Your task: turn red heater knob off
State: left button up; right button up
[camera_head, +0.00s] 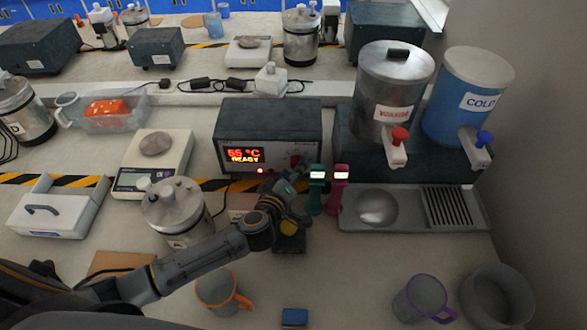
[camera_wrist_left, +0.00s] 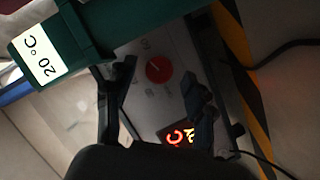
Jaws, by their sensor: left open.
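The heater (camera_head: 268,118) is a dark box with a light front panel, standing mid-table, with a lit display reading about 65 °C and READY. Its red knob (camera_wrist_left: 159,69) shows clearly in the left wrist view, on the panel between the two fingers. In the head view the knob (camera_head: 296,161) is small and partly crowded by my gripper. My left gripper (camera_head: 291,187) is open in front of the heater's lower right. In the left wrist view its fingers (camera_wrist_left: 160,85) stand apart on either side of the knob; contact cannot be told. My right gripper is not in view.
A green item labelled 20 °C (camera_wrist_left: 45,50) is close beside the left finger; it also stands right of my gripper (camera_head: 316,190), next to a pink one (camera_head: 339,190). A lidded metal canister (camera_head: 173,205) is near my arm. A drip tray (camera_head: 408,212) lies right.

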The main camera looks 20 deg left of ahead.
pick_arm(q)
jog(key=shift+w+f, duration=0.1)
jog(key=shift+w, duration=0.3)
grip_shut()
jog(key=shift+n+t, duration=0.3)
jog(key=shift+n, duration=0.3)
grip_release()
jog(key=v, duration=1.2)
jog(key=shift+a, duration=0.2)
